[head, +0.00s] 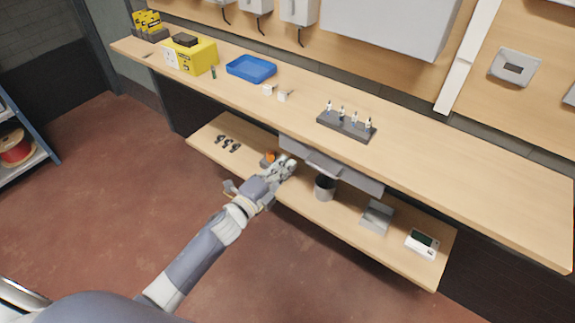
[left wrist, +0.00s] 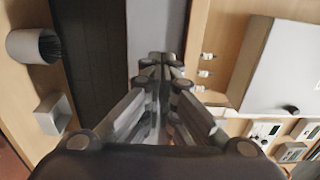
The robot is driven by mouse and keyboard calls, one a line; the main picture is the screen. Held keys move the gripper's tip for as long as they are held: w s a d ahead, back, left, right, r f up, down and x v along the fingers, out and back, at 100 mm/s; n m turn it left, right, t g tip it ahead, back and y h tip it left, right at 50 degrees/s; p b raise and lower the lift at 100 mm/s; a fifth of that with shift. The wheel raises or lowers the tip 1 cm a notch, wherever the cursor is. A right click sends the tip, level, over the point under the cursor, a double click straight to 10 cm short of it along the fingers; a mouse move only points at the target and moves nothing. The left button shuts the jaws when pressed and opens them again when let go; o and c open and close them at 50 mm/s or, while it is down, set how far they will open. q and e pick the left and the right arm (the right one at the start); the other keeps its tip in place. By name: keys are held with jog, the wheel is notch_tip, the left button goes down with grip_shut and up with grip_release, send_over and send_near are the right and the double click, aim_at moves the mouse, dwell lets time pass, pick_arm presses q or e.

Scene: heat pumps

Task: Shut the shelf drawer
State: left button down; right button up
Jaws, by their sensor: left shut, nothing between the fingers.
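The grey shelf drawer (head: 355,178) hangs under the workbench top, above the lower shelf. A lighter handle strip runs along its front. I cannot tell how far it stands out. My left gripper (head: 289,164) is shut and empty near the drawer's left end, hiding part of it. In the left wrist view the closed fingertips (left wrist: 160,60) point at a grey surface (left wrist: 156,24), likely the drawer front. Whether they touch it is unclear. My right gripper is not in view.
The lower shelf (head: 335,218) holds a dark cup (head: 325,187), a grey holder (head: 377,216), a white device (head: 422,242) and several small black parts (head: 228,143). On the bench top (head: 450,170) are a blue tray (head: 251,68) and a dark rack (head: 346,126). The floor in front is clear.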

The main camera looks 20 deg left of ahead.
pick_arm(q)
jog(key=b+v, duration=0.1)
jog(key=v, duration=0.7)
jog(key=s+a+f+n+g+y, duration=0.2)
jog(key=s+f+n, duration=0.2)
jog(key=f, duration=0.7)
jog(key=s+a+f+n+g+y, duration=0.2)
jog(key=s+f+n+g, duration=0.15)
jog(key=f, duration=0.75)
jog(key=s+a+f+n+g+y, duration=0.15)
jog(key=s+f+n, duration=0.3)
jog(key=f, duration=0.65)
jog(key=s+f+n+g, duration=0.2)
jog(key=s+f, duration=0.3)
jog(key=s, duration=0.5)
jog(key=s+d+f+n+g, duration=0.1)
jog(key=s+f+n+g, duration=0.2)
jog(key=s+f, duration=0.3)
jog(key=s+f+n+g, duration=0.2)
jog(key=s+f+g, duration=0.2)
jog(key=s, duration=1.1)
notch_tip(320, 180, down, 2)
jog(key=shift+d+f+n+y, duration=0.1)
jog(key=shift+d+n+y, duration=0.2)
jog(key=shift+y, duration=0.05)
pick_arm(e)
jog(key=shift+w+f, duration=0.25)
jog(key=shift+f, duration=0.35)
